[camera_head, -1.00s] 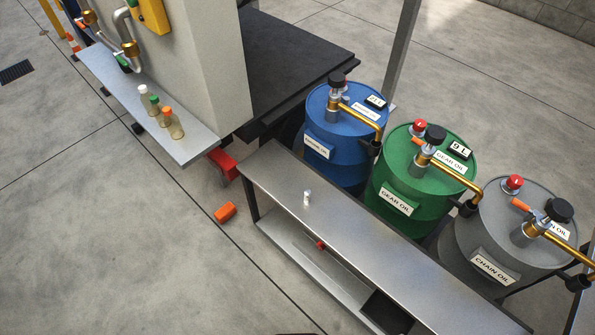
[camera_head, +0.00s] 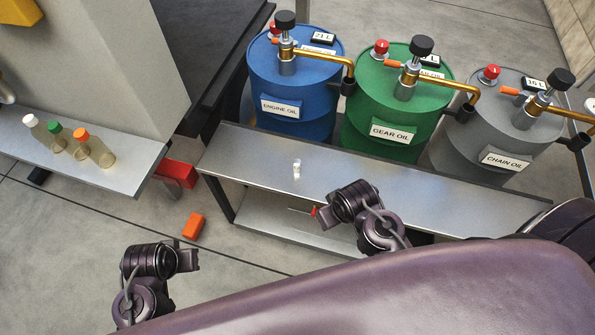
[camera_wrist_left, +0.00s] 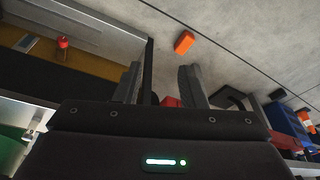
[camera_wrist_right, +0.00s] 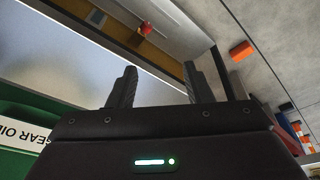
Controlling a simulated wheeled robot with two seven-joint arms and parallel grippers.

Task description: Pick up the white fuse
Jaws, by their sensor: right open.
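The white fuse (camera_head: 297,169) is a small pale piece on the metal bench top (camera_head: 250,154), left of the bench's middle. It is not visible in either wrist view. My right gripper (camera_wrist_right: 160,74) has its fingers apart with nothing between them. In the head view my right wrist is over the bench's front edge, right of and nearer than the fuse, and apart from it. My left gripper (camera_wrist_left: 160,76) is open and empty. In the head view my left arm is over the floor, left of the bench.
Blue (camera_head: 295,85), green (camera_head: 395,105) and grey (camera_head: 500,125) oil drums with brass taps stand behind the bench. A left shelf (camera_head: 125,170) holds three small bottles. An orange block (camera_head: 193,226) lies on the floor. A small red thing (camera_head: 314,211) is below the bench top.

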